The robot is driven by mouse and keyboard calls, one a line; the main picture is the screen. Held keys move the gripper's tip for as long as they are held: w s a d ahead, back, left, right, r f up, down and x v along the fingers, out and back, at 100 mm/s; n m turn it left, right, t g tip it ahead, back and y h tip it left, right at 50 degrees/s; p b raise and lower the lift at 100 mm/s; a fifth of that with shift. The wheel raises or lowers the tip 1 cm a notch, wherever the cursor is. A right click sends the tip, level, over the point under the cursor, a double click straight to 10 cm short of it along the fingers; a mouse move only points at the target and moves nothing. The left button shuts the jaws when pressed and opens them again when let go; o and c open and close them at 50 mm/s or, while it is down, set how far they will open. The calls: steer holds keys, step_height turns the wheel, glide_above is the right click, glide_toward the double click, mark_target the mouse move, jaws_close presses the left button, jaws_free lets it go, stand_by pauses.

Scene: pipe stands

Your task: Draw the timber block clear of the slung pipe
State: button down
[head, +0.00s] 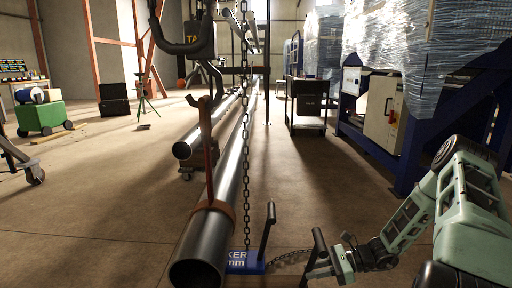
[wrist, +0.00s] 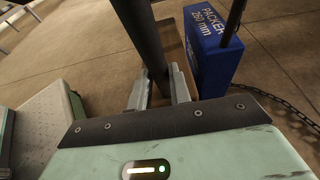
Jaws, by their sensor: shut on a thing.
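The slung pipe (head: 228,188) hangs in a brown strap (head: 214,208), its open end low in the foreground of the head view. My gripper (head: 332,265) is low, to the right of the pipe's end. It is shut on an upright black handle (head: 317,243). In the wrist view the fingers (wrist: 158,88) close around this dark handle (wrist: 146,40). A brown, wood-coloured strip beside the handle appears to be the timber block (wrist: 173,40); most of it is hidden. I cannot make out the block in the head view.
A blue packer (head: 246,263) with its own black handle (head: 267,228) stands by the pipe, partly hidden by it. It also shows in the wrist view (wrist: 212,58), close right of the held handle. A chain (head: 288,253) lies on the floor. Open floor (head: 345,205) lies right.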

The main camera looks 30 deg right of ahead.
steer(key=shift+f+p+v, duration=0.15)
steer(key=shift+p+v, duration=0.1)
steer(key=shift+v, duration=0.95)
steer(key=shift+f+p+v, duration=0.2)
steer(key=shift+v, duration=1)
steer(key=shift+d, duration=0.15)
steer(key=s+d, duration=0.5)
steer(key=d, duration=0.3)
steer(key=shift+s, duration=0.35)
steer(key=shift+d+r, duration=0.1)
steer(key=shift+d, duration=0.15)
steer(key=s+d+b, duration=0.1)
steer(key=s+d, duration=0.3)
steer(key=d, duration=0.2)
steer(key=shift+s+d, duration=0.25)
steer(key=shift+d, duration=0.05)
stand_by(0.4)
